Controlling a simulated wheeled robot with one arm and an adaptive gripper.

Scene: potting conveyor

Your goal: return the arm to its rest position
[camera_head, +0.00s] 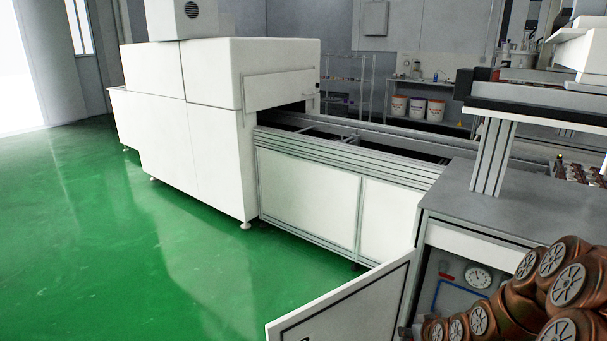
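I cannot tell the arm's pose or whether the gripper holds anything.
A white machine (205,120) feeds a conveyor (330,150). A grey cabinet (520,205) with an open door (350,305) is at right. Several brown round parts (565,285) with grey spoked ends fill the lower right. Buckets (417,108) stand behind. Green floor (150,260) is clear at left.

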